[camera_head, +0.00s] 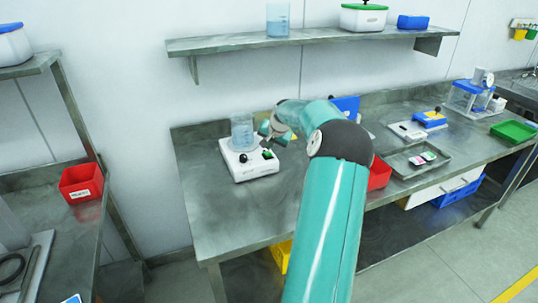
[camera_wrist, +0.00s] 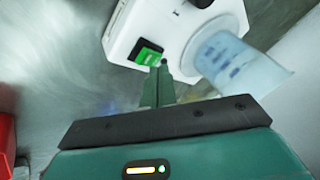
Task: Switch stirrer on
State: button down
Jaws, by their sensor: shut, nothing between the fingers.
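The stirrer (camera_head: 249,166) is a white box on the steel bench, with a clear beaker (camera_head: 242,135) of bluish liquid on top. Its switch (camera_wrist: 149,52) is a green rocker in a black frame; it also shows small in the head view (camera_head: 268,154). My gripper (camera_wrist: 163,68) is shut and empty. In the wrist view its fingertips lie at the lower right edge of the switch; I cannot tell whether they touch it. In the head view my gripper (camera_head: 264,131) is right of the beaker, partly hidden by my arm.
A black knob (camera_wrist: 203,2) sits on the stirrer, and the beaker (camera_wrist: 238,63) is close to the right of my fingers. A red bin (camera_head: 379,173) and a steel tray (camera_head: 417,160) stand further right. The bench front left is clear.

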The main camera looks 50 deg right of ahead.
aim_at(268, 153)
jog(key=shift+f, duration=0.15)
jog(key=shift+s+f, duration=0.1)
jog(key=shift+f, duration=0.2)
jog(key=shift+a+f, duration=0.1)
jog(key=shift+f, duration=0.3)
dwell(0.7)
jog(key=shift+r, duration=0.1)
jog(key=shift+r, duration=0.75)
jog(key=shift+w+d+r, duration=0.15)
jog(key=shift+w+r, duration=0.05)
jog(key=shift+r, duration=0.6)
jog(key=shift+w+d+r, duration=0.15)
jog(key=shift+w+r, duration=0.1)
jog(key=shift+r, duration=0.6)
jog(key=shift+w+d+r, duration=0.15)
jog(key=shift+w+r, duration=0.05)
jog(key=shift+r, duration=0.6)
